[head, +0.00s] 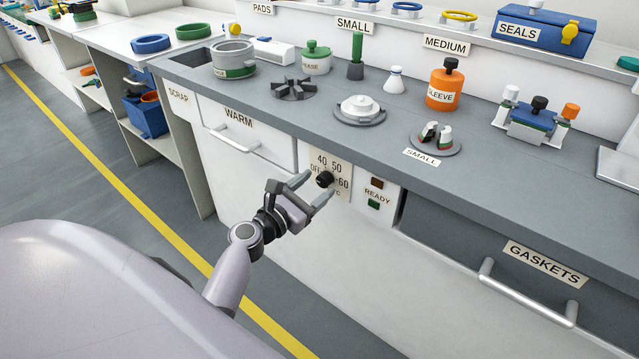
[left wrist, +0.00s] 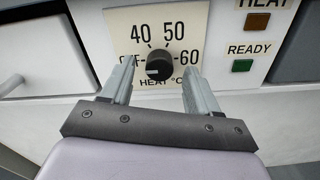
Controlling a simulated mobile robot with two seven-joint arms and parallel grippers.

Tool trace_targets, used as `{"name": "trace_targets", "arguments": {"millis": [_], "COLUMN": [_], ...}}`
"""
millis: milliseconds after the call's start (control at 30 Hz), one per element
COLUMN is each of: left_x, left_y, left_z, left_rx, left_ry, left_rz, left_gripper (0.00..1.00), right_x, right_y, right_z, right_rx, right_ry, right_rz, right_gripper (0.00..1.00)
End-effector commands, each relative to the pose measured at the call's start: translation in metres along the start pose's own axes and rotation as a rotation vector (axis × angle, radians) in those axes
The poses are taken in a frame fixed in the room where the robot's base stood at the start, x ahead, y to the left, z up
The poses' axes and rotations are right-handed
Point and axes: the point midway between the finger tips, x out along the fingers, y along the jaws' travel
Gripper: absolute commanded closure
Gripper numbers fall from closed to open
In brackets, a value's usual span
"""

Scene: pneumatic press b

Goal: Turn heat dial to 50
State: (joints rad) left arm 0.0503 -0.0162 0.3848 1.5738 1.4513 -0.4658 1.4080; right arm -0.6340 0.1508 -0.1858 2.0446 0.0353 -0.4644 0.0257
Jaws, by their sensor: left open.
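The heat dial (head: 325,179) is a small black round knob on a cream scale plate (left wrist: 117,36) on the front of the workbench. In the left wrist view the dial (left wrist: 158,63) shows close up, with OFF, 40, 50 and 60 printed around it and HEAT °C below. I cannot tell for sure which mark it points at. My left gripper (head: 316,187) is open, and its two grey fingers show on either side of the dial in the left wrist view (left wrist: 158,72). I cannot tell whether they touch it. My right gripper is not in view.
Right of the dial are an orange-brown HEAT lamp (left wrist: 257,22) and a green READY lamp (left wrist: 242,66). The WARM drawer handle (head: 231,138) sticks out to the left, the GASKETS drawer handle (head: 525,294) to the right. The grey worktop (head: 310,112) above holds several parts.

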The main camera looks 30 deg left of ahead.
Motion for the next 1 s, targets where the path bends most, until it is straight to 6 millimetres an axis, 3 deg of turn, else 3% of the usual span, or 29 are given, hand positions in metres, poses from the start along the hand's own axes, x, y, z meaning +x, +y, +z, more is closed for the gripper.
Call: {"name": "trace_targets", "arguments": {"millis": [200,533,567,700,733,1000], "left_x": [0.02,0.023,0.023,0.023,0.023,0.022], "left_y": [0.0,0.0,0.0,0.0,0.0,0.0], "left_z": [-0.001,0.0,0.0,0.0,0.0,-0.001], "left_rx": [0.002,0.003,0.003,0.003,0.003,0.02], "left_ry": [0.0,0.001,0.001,0.001,0.001,0.001], "left_rz": [0.001,0.0,0.0,0.0,0.0,-0.001], "left_gripper": [0.4,0.4,0.43,0.88,0.96,0.96], "right_x": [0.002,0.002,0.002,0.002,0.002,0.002], "right_y": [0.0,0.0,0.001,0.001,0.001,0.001], "right_z": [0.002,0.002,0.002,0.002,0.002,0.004], "right_rx": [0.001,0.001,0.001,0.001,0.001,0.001], "right_ry": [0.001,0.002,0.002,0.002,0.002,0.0], "right_rz": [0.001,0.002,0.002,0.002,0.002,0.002], "right_gripper": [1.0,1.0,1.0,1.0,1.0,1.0]}}
